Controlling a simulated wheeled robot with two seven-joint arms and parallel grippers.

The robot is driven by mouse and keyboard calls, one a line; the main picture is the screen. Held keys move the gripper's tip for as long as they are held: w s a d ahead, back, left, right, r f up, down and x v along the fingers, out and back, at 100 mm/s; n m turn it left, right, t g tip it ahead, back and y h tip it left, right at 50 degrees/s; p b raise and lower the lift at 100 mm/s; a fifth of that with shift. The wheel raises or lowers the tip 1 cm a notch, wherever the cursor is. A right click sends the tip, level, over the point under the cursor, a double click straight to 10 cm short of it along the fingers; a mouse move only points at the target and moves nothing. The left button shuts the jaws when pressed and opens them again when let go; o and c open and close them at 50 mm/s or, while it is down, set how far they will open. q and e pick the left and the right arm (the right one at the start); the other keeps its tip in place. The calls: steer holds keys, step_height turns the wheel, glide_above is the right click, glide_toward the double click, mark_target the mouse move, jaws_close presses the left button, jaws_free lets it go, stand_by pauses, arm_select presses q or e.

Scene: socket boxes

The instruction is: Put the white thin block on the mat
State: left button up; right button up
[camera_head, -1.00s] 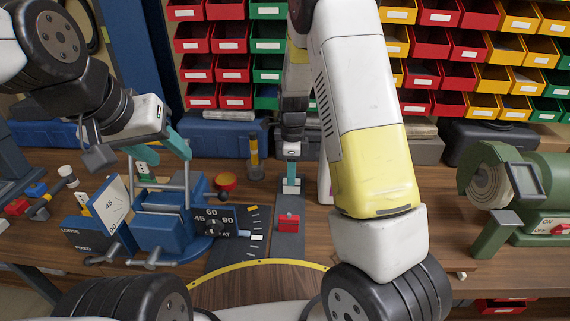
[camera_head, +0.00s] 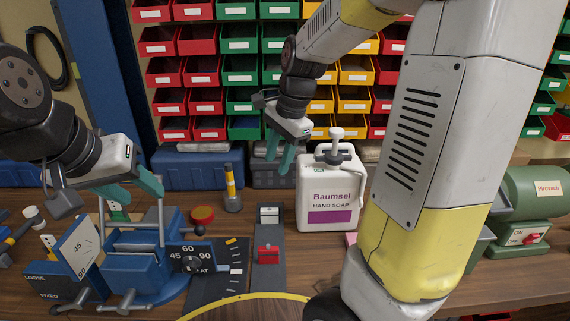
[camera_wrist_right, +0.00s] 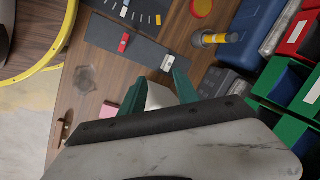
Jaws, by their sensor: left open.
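The white thin block (camera_head: 269,214) lies on the far part of the dark grey mat (camera_head: 270,282), behind a red block (camera_head: 268,254). The white block also shows in the right wrist view (camera_wrist_right: 168,62). My right gripper (camera_head: 279,160) is open and raised above and behind the white block, apart from it. In the right wrist view, its green fingers (camera_wrist_right: 158,88) are spread, with part of a white object visible between them. My left gripper (camera_head: 135,190) is open above the blue vise-like fixture (camera_head: 150,255) at the left, holding nothing that I can see.
A white hand soap jug (camera_head: 327,197) stands right of the mat. A yellow-banded cylinder (camera_head: 232,188) and a round red-topped item (camera_head: 202,216) stand to its left. A green grinder (camera_head: 520,210) is at the right. Coloured bins (camera_head: 240,70) fill the back.

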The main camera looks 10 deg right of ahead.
steer(key=s+r+n+t, duration=0.2)
steer(key=s+r+n, duration=0.1)
steer(key=s+n, duration=0.3)
steer(key=s+d+r+n+t, duration=0.1)
steer(key=s+r+n+t, duration=0.1)
steer(key=s+n, duration=0.5)
steer(key=shift+s+r, duration=0.5)
steer(key=shift+s, duration=0.8)
